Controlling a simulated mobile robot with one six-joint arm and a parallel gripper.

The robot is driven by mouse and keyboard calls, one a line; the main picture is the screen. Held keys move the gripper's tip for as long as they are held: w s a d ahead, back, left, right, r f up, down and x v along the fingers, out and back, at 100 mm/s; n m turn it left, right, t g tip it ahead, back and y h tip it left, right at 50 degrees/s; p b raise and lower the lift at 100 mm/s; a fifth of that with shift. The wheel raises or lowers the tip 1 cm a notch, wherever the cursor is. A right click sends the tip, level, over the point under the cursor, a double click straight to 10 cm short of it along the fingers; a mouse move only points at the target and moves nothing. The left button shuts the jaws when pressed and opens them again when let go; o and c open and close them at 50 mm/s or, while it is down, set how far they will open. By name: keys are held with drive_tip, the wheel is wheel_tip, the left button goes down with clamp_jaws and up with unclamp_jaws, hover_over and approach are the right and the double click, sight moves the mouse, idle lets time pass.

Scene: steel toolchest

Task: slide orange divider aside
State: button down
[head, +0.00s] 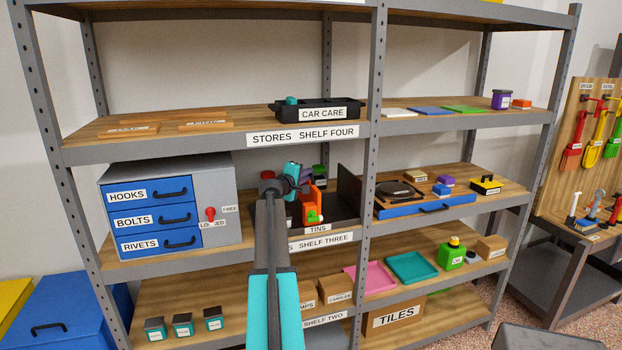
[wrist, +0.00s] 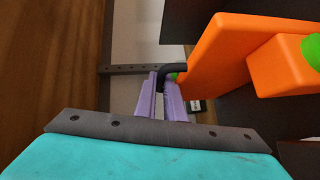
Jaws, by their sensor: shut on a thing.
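The orange divider (head: 307,204) stands upright in the dark tins tray (head: 345,214) on the middle shelf, with a green knob at its front. In the wrist view the orange divider (wrist: 219,55) fills the upper right, and an orange block with a green part juts from it. My gripper (wrist: 160,84) has its pale purple fingers closed on a dark curved handle (wrist: 174,69) at the divider's left edge. In the head view my arm hides part of the tray, and the fingertips do not show clearly.
A grey cabinet (head: 219,185) with blue drawers stands left of the tray. A dark upright panel (head: 348,188) stands at the tray's right, near the shelf post (head: 373,150). The upper shelf (head: 230,140) lies overhead.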

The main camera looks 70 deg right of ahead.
drive_tip(key=shift+w+a, duration=0.1)
drive_tip(key=shift+w, duration=0.05)
drive_tip(key=c, duration=2.1)
unclamp_jaws()
drive_tip(key=shift+a, duration=0.15)
drive_tip(key=shift+w+a+r+b, duration=0.25)
drive_tip(key=shift+a+b, duration=0.25)
drive_tip(key=shift+a, duration=1.75)
drive_tip(key=shift+w+a+r+b, duration=0.15)
drive_tip(key=shift+a+r+b, duration=0.3)
drive_tip(key=shift+a, duration=1.75)
drive_tip(key=shift+w+a+r+b, duration=0.25)
drive_tip(key=shift+a+b, duration=0.3)
drive_tip(key=shift+a, duration=1.7)
